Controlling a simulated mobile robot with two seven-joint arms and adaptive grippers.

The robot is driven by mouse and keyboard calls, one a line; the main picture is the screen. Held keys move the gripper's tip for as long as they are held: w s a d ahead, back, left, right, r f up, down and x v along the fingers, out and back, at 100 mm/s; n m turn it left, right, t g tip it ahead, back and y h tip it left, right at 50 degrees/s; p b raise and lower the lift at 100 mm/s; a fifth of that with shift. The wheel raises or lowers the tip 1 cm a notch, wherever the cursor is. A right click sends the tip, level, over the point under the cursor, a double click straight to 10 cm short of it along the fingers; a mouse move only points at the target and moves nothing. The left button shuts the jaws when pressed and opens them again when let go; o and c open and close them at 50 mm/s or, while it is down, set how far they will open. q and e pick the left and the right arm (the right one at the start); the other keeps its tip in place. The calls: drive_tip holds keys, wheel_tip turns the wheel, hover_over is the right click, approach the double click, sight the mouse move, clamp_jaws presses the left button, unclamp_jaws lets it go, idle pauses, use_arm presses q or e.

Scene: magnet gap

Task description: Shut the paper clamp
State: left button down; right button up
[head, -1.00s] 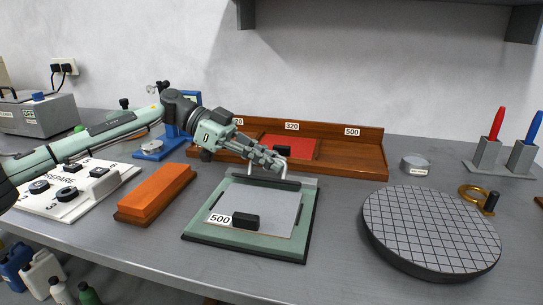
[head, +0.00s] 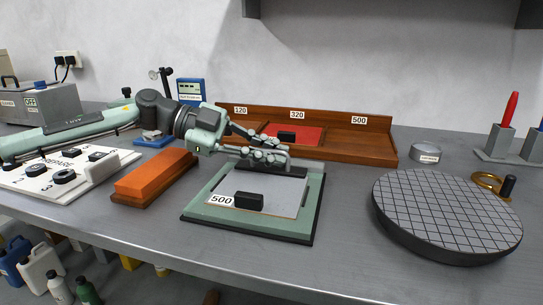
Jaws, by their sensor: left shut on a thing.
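The paper clamp (head: 305,168) is a dark bar along the far edge of a green board (head: 200,211). A grey sheet (head: 285,189) marked 500 lies on the board, with a black block (head: 249,200) on its near edge. My left gripper (head: 272,157) is over the clamp's left and middle part, its fingers low and pointing right. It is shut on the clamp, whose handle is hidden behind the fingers. I cannot tell whether the bar presses on the sheet. My right gripper is out of view.
A wooden tray (head: 385,158) with a red sheet (head: 310,136) stands behind the board. An orange block (head: 155,175) and white PREPARE panel (head: 118,165) are at left. A gridded round disc (head: 445,210) is at right. Bare table lies between board and disc.

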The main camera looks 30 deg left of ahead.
use_arm(q)
drive_tip(key=shift+r, duration=0.1)
idle(0.3)
drive_tip(key=c, duration=1.6)
unclamp_jaws()
drive_tip(key=shift+w+d, duration=0.1)
drive_tip(key=shift+c, duration=0.2)
drive_tip(key=shift+s+a, duration=0.2)
drive_tip(key=shift+a, duration=0.2)
drive_tip(key=v, duration=1.1)
drive_tip(key=shift+s, duration=0.1)
